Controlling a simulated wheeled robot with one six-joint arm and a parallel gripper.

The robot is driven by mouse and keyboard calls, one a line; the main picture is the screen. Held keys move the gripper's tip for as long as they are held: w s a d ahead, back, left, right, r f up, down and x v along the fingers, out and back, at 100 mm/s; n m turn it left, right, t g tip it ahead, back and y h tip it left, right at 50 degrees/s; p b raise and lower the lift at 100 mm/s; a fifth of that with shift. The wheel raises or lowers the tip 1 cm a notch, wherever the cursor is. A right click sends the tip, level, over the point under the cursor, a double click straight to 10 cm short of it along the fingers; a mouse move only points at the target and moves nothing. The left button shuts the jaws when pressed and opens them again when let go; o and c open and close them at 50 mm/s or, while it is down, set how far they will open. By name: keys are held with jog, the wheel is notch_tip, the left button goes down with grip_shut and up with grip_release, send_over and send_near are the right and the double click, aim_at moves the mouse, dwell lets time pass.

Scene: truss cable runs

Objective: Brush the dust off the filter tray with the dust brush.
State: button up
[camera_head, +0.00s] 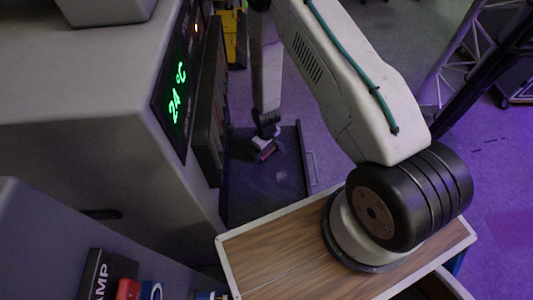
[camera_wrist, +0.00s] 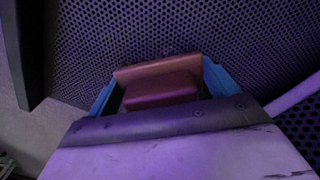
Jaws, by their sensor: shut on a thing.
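The filter tray (camera_head: 240,195) is a dark, flat tray drawn out from the side of the grey cabinet, with a handle at its right edge. A faint pale smudge (camera_head: 281,177), perhaps dust, shows on it. My gripper (camera_head: 267,145) points down over the far part of the tray. It is shut on a reddish-brown block, apparently the dust brush (camera_head: 264,154). In the wrist view the brush (camera_wrist: 160,88) sits between blue fingers, with the tray's perforated surface (camera_wrist: 200,30) beyond. The bristles are hidden, and I cannot tell whether they touch the tray.
The grey cabinet (camera_head: 85,150) with a green "24 °C" display (camera_head: 177,95) stands left of the tray. A wood-topped surface (camera_head: 285,260) carries my arm's base. A box (camera_head: 97,272) marked "AMP" and a red item (camera_head: 128,289) are at lower left. A truss (camera_head: 465,50) stands at right.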

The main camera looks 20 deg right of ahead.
jog(key=shift+w+d, duration=0.15)
jog(key=shift+w, duration=0.3)
jog(key=shift+f, duration=0.1)
jog(key=shift+r, duration=3.05)
jog(key=shift+r, duration=0.1)
jog(key=shift+r, duration=1.4)
